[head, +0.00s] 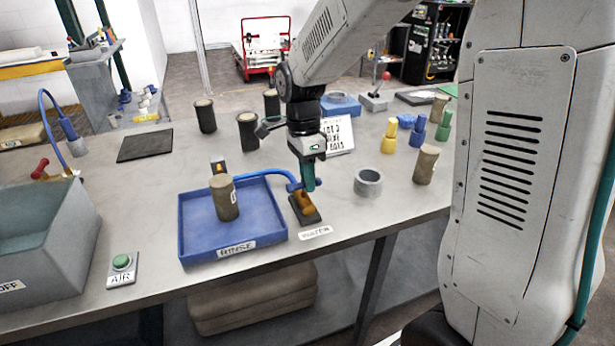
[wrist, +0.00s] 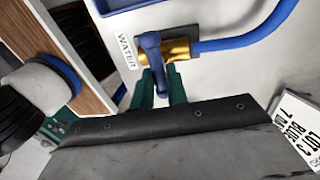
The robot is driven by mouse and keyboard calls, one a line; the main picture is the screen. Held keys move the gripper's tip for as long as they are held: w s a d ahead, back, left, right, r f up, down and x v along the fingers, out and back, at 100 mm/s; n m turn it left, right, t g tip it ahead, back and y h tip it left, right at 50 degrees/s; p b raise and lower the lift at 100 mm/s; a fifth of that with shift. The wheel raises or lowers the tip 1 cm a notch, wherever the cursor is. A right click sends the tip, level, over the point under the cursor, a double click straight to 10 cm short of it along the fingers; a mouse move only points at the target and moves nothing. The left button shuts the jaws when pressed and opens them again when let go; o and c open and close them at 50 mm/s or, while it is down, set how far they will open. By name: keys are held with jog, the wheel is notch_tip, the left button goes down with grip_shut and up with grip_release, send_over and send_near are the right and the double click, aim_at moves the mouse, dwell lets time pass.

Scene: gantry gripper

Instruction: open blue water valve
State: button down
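The water valve has a brass body (head: 303,207) on a dark base at the table's front, right of the blue tray. In the wrist view its brass body (wrist: 180,48) carries a blue lever handle (wrist: 153,56), which points from the body toward my gripper. My gripper (head: 307,182) reaches down over the valve. In the wrist view its two teal fingers (wrist: 161,82) stand close together, one on each side of the handle's end, and appear shut on it. The fingers' contact faces are hidden. In the head view the gripper covers most of the handle.
A blue hose (wrist: 245,43) runs from the valve. A blue RINSE tray (head: 265,222) with an olive cylinder (head: 224,198) in it lies left of the valve. A grey ring (head: 368,183) and a white sign (head: 338,135) are nearby. Bare tabletop lies right of the valve.

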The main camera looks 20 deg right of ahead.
jog(key=shift+n, duration=0.3)
jog(key=n, duration=0.3)
jog(key=n+h, duration=0.1)
jog(key=shift+w+a, duration=0.1)
jog(key=shift+w, duration=0.15)
jog(key=n, duration=0.5)
jog(key=shift+w+a+t+h, duration=0.1)
jog(key=shift+a+t+h, duration=0.05)
jog(key=shift+t+h, duration=0.2)
jog(key=n, duration=0.4)
jog(key=shift+a+t+h, duration=0.2)
jog(key=shift+t+h, duration=0.05)
jog(key=shift+a+n+t, duration=0.15)
jog(key=shift+n+t, duration=0.25)
jog(key=shift+n, duration=1.7)
jog(key=c, duration=1.4)
grip_release()
notch_tip(320, 180, up, 8)
jog(key=a, duration=0.1)
jog(key=shift+a+f, duration=0.15)
jog(key=shift+a, duration=0.15)
